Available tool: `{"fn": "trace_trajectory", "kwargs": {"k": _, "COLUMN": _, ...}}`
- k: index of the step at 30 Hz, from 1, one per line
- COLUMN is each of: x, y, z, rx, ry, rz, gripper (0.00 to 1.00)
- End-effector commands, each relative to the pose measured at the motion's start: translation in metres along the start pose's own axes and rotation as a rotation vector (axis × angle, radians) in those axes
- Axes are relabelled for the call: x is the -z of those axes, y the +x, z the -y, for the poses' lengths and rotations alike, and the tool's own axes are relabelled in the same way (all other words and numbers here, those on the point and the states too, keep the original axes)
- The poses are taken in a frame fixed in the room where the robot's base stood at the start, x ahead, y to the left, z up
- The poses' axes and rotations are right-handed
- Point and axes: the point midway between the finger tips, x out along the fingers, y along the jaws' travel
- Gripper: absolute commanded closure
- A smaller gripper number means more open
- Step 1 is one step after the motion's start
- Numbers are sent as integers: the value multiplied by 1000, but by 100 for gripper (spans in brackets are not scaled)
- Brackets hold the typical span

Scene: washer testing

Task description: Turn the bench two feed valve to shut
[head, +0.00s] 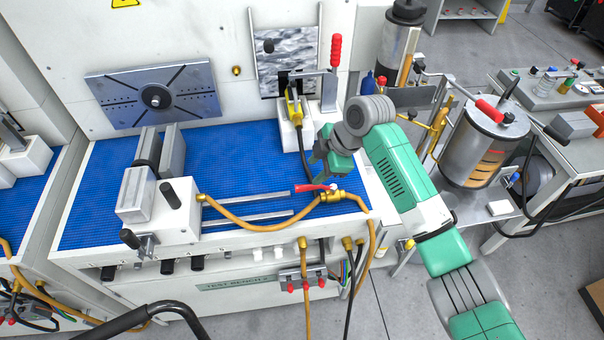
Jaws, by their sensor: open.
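The feed valve (333,196) is a brass fitting in the orange hose at the front right of the bench marked as test bench 2 (240,283). Its red lever (312,188) points left, roughly along the hose's run. My gripper (318,176) is at the end of my green and grey arm, just above and behind the lever. It is open and seems empty. Its fingers are small and partly hidden, so I cannot tell whether they touch the lever.
The orange hose (245,227) runs along the bench front. A clamp with a red upright handle (335,50) stands behind my gripper. A vise-like fixture (160,200) is at left. The blue mat (240,160) is clear in the middle. A metal cylinder (484,140) stands at right.

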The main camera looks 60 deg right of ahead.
Motion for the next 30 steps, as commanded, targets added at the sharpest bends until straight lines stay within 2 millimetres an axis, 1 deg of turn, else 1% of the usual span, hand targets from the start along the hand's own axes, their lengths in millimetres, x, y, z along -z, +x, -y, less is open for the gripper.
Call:
{"fn": "trace_trajectory", "kwargs": {"k": 1, "x": -11, "y": 3, "z": 3, "rx": 12, "ry": 3, "rz": 6, "gripper": 58}}
{"fn": "trace_trajectory", "kwargs": {"k": 2, "x": -14, "y": 2, "z": 3, "rx": 16, "ry": 3, "rz": 7, "gripper": 58}}
{"fn": "trace_trajectory", "kwargs": {"k": 5, "x": -15, "y": 2, "z": 4, "rx": 20, "ry": 3, "rz": 7, "gripper": 58}}
{"fn": "trace_trajectory", "kwargs": {"k": 7, "x": -14, "y": 8, "z": 4, "rx": 20, "ry": 3, "rz": 7, "gripper": 58}}
{"fn": "trace_trajectory", "kwargs": {"k": 8, "x": -15, "y": 12, "z": 4, "rx": 20, "ry": 4, "rz": 7, "gripper": 58}}
{"fn": "trace_trajectory", "kwargs": {"k": 15, "x": -15, "y": 58, "z": 5, "rx": 18, "ry": 4, "rz": 7, "gripper": 58}}
{"fn": "trace_trajectory", "kwargs": {"k": 19, "x": -14, "y": 74, "z": 4, "rx": 17, "ry": 4, "rz": 7, "gripper": 58}}
{"fn": "trace_trajectory", "kwargs": {"k": 22, "x": -14, "y": 79, "z": 4, "rx": 16, "ry": 4, "rz": 7, "gripper": 58}}
{"fn": "trace_trajectory", "kwargs": {"k": 29, "x": -13, "y": 79, "z": 4, "rx": 15, "ry": 4, "rz": 6, "gripper": 58}}
{"fn": "trace_trajectory", "kwargs": {"k": 30, "x": -13, "y": 79, "z": 4, "rx": 15, "ry": 4, "rz": 6, "gripper": 64}}
